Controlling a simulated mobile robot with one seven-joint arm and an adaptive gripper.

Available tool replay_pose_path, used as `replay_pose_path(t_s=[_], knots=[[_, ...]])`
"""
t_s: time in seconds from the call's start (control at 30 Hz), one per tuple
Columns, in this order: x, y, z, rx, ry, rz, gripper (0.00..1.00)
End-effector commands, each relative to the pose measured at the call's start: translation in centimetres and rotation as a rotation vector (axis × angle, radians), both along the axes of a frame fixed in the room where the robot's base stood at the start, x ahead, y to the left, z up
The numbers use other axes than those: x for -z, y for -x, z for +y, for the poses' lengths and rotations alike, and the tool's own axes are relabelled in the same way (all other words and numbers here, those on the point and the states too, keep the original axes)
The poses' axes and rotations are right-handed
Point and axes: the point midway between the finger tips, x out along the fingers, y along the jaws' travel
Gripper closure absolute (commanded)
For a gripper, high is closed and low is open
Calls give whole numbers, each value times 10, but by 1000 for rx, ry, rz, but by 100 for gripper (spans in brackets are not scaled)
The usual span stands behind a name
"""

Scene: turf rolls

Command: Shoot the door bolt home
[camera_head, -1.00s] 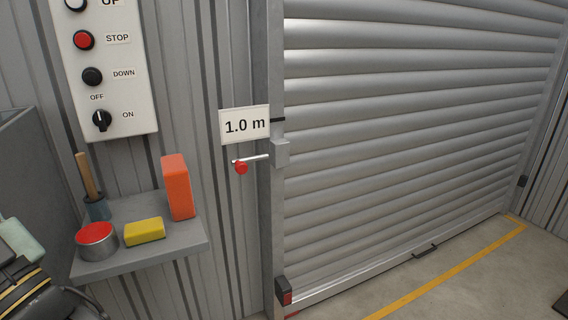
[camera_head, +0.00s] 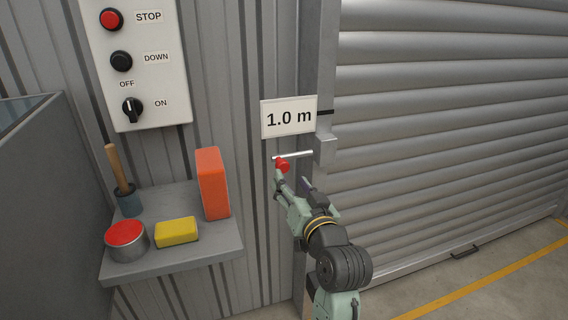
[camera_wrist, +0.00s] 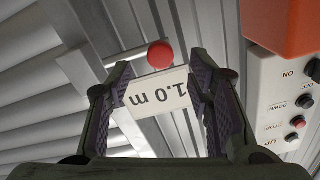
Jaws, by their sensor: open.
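The door bolt (camera_head: 294,155) is a thin silver bar on the wall beside the shutter, below the "1.0 m" sign. Its red knob (camera_head: 283,165) hangs at the bar's left part. A grey keeper block (camera_head: 325,150) is on the door frame just right of the bar's end. My gripper (camera_head: 291,187) is open, just below and right of the knob. In the wrist view the red knob (camera_wrist: 160,54) shows beyond and between the open fingertips (camera_wrist: 160,72), with nothing held. Whether a finger touches the knob is unclear.
The "1.0 m" sign (camera_head: 289,117) is above the bolt. A shelf (camera_head: 180,255) at left holds an orange block (camera_head: 213,183), a yellow sponge (camera_head: 176,232), a red-topped tin (camera_head: 127,241) and a wooden-handled tool (camera_head: 117,172). The roller shutter (camera_head: 450,130) is at right.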

Motion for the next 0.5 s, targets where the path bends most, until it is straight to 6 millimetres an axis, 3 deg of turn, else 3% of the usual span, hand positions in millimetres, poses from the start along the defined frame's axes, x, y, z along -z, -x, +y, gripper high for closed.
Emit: replay_pose_path(t_s=[0.2, 0.5], knots=[[-3, -41, 14, -2, 1, -1, 53], [-1, -69, 23, 0, 2, -2, 53]])
